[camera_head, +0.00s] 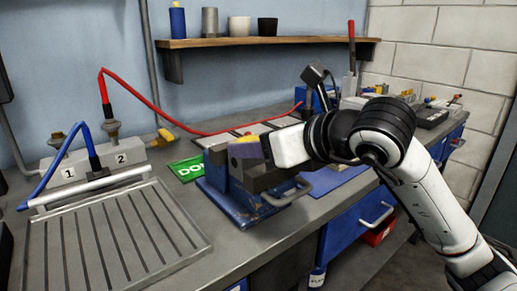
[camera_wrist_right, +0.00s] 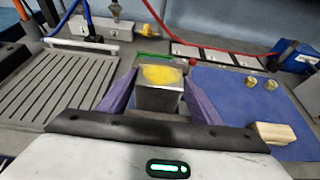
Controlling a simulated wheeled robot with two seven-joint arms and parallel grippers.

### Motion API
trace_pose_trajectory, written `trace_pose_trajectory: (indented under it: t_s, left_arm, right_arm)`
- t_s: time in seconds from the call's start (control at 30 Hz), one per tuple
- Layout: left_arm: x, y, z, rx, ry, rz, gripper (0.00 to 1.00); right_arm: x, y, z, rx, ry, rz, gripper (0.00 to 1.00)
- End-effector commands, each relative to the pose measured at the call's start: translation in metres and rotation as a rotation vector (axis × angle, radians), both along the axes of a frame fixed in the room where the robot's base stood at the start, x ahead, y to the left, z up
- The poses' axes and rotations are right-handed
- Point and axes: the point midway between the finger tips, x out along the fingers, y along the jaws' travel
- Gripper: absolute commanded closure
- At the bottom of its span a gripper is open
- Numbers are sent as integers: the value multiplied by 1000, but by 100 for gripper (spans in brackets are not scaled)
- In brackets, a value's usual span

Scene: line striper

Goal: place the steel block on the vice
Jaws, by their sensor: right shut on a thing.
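The steel block (camera_wrist_right: 160,99), a grey box with a yellow patch on top, is between the purple fingers of my right gripper (camera_head: 243,150) in the right wrist view. In the head view only its yellow top (camera_head: 246,138) shows clearly; the near finger hides much of it. The blue vice (camera_head: 237,209) with grey jaws stands on the bench directly below the gripper. The block is at the vice's jaws; I cannot tell whether it touches them. My right gripper is shut on the block. My left gripper is not in view.
A grooved grey tray (camera_head: 112,239) lies at the left, with numbered valves behind it. A green sign (camera_head: 188,169) lies beside the vice. A blue mat (camera_wrist_right: 238,98) holds brass pieces and a pale wooden block (camera_wrist_right: 274,133). A red hose (camera_head: 160,112) crosses behind.

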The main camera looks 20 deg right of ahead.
Motion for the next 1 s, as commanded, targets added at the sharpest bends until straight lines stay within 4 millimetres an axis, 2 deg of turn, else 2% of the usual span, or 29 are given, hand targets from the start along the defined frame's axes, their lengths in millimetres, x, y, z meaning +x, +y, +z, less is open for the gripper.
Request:
trace_pose_trajectory:
  t_s: [0.3, 0.43, 0.47, 0.57, 0.93, 1.0]
  left_arm:
    - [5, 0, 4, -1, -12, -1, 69]
    - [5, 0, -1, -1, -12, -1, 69]
    - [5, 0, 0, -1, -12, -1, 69]
    - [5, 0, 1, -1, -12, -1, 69]
    - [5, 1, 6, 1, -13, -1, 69]
    - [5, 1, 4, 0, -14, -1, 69]
  right_arm:
    - [0, 0, -3, 3, -10, 0, 82]
    - [0, 0, -8, 2, -9, 0, 82]
    - [0, 0, -9, 1, -2, 0, 38]
    - [0, 0, -8, 1, -2, 1, 23]
    - [0, 0, -3, 1, -2, 1, 23]
    - [-7, -3, -2, 1, -4, 0, 23]
